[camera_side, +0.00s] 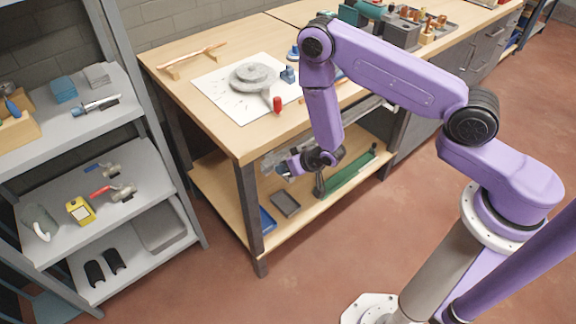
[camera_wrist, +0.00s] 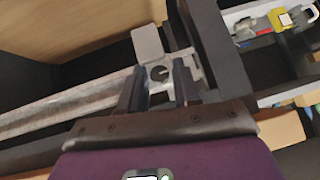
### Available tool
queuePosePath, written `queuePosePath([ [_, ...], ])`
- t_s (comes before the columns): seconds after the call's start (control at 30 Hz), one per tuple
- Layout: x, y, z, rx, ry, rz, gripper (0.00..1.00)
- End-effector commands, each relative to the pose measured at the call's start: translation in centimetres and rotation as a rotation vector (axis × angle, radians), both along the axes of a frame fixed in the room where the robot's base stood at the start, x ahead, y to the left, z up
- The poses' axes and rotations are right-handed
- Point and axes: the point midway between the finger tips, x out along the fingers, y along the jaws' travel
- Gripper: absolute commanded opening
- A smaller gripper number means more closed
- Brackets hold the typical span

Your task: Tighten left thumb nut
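A long grey metal rail (camera_wrist: 60,108) runs under the bench's front edge; the side view also shows it. In the wrist view, its end carries a pale bracket or block (camera_wrist: 148,42) and a small dark round part (camera_wrist: 158,73), which looks like the left thumb nut. My gripper (camera_wrist: 158,72) has its two dark fingers apart, with the dark round part showing between or just beyond their tips. I cannot tell whether they touch it. In the side view, my gripper (camera_side: 287,167) is below the bench top, at the rail's left end, and the nut is too small to make out.
The wooden bench top (camera_side: 215,130) is just above my gripper, and its front leg (camera_side: 250,215) is close by on the left. A lower shelf (camera_side: 325,205) holds a blue tray, a dark tray and a green item. A grey shelving unit (camera_side: 150,185) stands further left.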

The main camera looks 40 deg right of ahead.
Motion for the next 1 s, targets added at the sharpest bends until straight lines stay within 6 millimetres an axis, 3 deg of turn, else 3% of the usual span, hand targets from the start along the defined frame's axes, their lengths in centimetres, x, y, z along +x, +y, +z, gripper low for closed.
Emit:
queuePosePath([
  [0.03, 0.9, 0.6, 0.6, 0.012, -0.032, 0.007, 0.4],
  [0.23, 0.7, 0.5, 0.7, 0.011, -0.032, 0.007, 0.4],
  [0.77, -2.6, -0.3, 3.6, 0.004, -0.02, 0.002, 0.4],
  [1.0, -3.0, -0.4, 3.8, 0.004, -0.017, 0.001, 0.4],
])
